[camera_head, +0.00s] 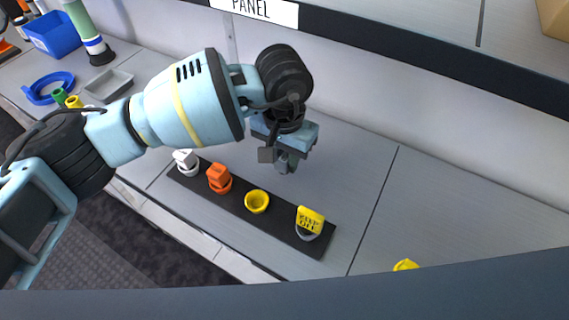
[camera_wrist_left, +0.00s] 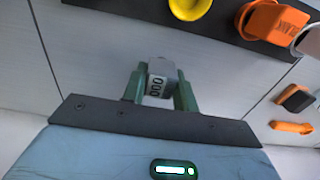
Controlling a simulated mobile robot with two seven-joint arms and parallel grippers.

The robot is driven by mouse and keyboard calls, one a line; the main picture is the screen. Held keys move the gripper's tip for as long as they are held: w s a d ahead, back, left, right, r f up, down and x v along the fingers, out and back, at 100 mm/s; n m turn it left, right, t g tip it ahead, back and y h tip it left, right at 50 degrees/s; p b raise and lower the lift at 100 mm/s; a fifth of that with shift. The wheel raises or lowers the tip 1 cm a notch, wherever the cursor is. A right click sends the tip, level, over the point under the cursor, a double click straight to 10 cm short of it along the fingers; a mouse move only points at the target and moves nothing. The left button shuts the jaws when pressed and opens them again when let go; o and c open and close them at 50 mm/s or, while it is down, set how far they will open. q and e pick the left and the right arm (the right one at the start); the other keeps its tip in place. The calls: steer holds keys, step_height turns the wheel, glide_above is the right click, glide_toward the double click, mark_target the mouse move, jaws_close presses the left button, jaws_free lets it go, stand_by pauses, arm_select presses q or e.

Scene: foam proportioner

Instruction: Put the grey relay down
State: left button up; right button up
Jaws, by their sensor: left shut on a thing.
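My left gripper (camera_head: 288,160) is shut on the grey relay (camera_wrist_left: 162,78), a small grey block with dark marks on its pale face, held between the green fingers (camera_wrist_left: 159,88). In the head view the relay is mostly hidden by the gripper. It is over the bare grey worktop behind the dark socket strip (camera_head: 277,224); I cannot tell whether it touches the worktop. On the strip, the grey socket (camera_head: 304,234) has a yellow "KEEP OFF" piece (camera_head: 310,218) in it. The yellow socket (camera_head: 257,201) is empty. My right gripper is not in view.
An orange relay (camera_head: 218,176) and a white relay (camera_head: 185,158) stand in sockets at the strip's left. A grey tray (camera_head: 108,86), a blue ring (camera_head: 46,88) and a blue bin (camera_head: 54,34) are far left. The worktop right of the gripper is clear.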

mark_target(285, 167)
arm_select(q)
steer(key=shift+w+d+f, duration=0.1)
steer(key=shift+f, duration=1.85)
steer(key=o, duration=1)
steer(key=shift+c, duration=0.2)
steer(key=shift+r, duration=0.1)
